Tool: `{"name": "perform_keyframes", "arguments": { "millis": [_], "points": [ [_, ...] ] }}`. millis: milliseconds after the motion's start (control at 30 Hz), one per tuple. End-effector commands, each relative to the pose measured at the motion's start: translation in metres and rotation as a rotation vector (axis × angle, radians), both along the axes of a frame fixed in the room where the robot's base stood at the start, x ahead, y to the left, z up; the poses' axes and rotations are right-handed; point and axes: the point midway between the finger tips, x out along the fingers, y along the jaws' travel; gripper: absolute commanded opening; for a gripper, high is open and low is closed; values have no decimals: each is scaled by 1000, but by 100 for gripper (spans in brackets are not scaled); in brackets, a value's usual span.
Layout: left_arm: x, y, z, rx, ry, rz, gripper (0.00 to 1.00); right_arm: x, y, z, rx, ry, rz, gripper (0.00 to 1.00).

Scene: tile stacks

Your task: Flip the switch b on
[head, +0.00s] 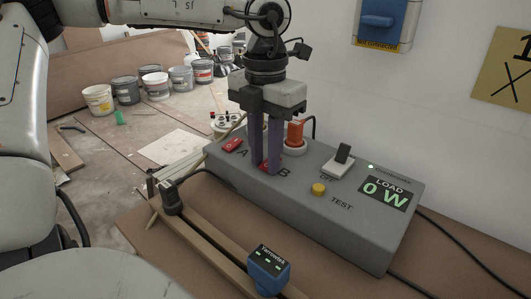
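Switch B (264,166) is a small red rocker on top of a grey box (300,205), beside the printed letter B. My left gripper (266,168) points straight down over it, its two dark fingers close together with a narrow strip between them. The fingertips are at or just above the switch; I cannot tell whether they touch it. They hide most of it, so its position is unclear. Red switch A (233,145) sits to its left. My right gripper is not in view.
The box also carries an orange plug (295,134), a dark-levered switch (341,158) and a yellow TEST button (319,189). A blue device (269,270) stands in front on a wooden rail. Paint cans (155,85) stand at the back left. A blue wall switch (381,22) hangs behind.

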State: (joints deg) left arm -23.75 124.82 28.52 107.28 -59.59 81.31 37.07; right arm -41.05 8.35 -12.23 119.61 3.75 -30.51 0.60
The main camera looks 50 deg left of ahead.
Motion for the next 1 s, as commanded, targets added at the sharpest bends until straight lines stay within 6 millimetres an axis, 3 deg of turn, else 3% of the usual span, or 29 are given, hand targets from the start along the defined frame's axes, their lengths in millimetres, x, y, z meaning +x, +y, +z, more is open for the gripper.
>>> {"name": "perform_keyframes", "arguments": {
  "millis": [33, 133, 333, 700, 1000],
  "points": [
    [0, 0, 0, 0, 0, 0, 14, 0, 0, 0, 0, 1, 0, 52],
    [0, 0, 0, 0, 0, 0, 0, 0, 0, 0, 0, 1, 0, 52],
    [2, 1, 5, 0, 47, 2, 0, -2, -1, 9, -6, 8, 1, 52],
    [12, 3, 7, -29, 333, 4, 0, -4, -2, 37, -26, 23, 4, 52],
    [14, 2, 4, -43, 399, 0, 0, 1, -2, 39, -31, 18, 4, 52]
  ]
}}
